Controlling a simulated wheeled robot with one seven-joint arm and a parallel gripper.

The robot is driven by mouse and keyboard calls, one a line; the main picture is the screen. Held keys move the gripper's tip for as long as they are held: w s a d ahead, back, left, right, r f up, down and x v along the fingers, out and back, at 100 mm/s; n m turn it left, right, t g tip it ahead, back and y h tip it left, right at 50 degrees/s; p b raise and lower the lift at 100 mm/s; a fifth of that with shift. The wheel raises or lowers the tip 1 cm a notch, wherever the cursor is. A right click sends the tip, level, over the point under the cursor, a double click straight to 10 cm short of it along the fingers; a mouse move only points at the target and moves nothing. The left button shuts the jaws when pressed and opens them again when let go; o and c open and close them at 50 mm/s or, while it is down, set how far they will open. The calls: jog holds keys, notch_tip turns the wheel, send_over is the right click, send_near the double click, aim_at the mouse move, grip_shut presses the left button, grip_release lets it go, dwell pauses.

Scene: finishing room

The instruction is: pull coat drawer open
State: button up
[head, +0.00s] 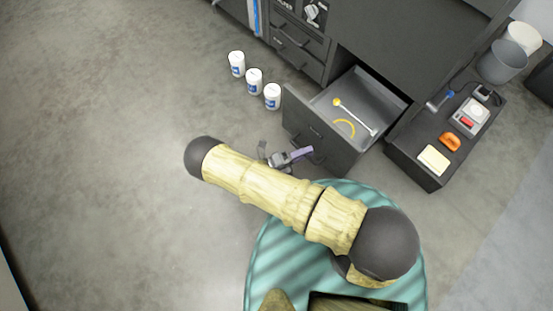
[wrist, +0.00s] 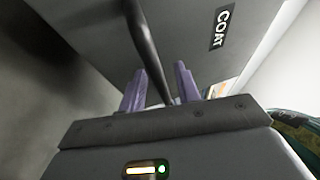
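The coat drawer (head: 305,128) stands well out of the dark cabinet in the head view. A white stick with a yellow end (head: 355,116) and a yellow curved piece (head: 344,127) lie inside. In the wrist view the grey drawer front (wrist: 185,35) carries a COAT label (wrist: 221,28), and its dark bar handle (wrist: 145,40) runs between my purple fingers. My gripper (wrist: 162,88) is around the handle with its fingers apart, a gap showing beside the bar. In the head view my gripper (head: 303,153) is at the drawer front; the handle is mostly hidden there.
Several white tubs, one here (head: 254,82), stand on the floor left of the drawer. Right of it, a low dark bench (head: 410,165) holds a scale (head: 467,117), an orange tool (head: 450,141) and a cream block (head: 433,160). The floor at left is clear.

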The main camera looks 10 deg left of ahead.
jog(key=b+v, duration=0.9)
jog(key=v, duration=0.8)
jog(key=shift+a+b, duration=0.2)
jog(key=shift+b, duration=0.15)
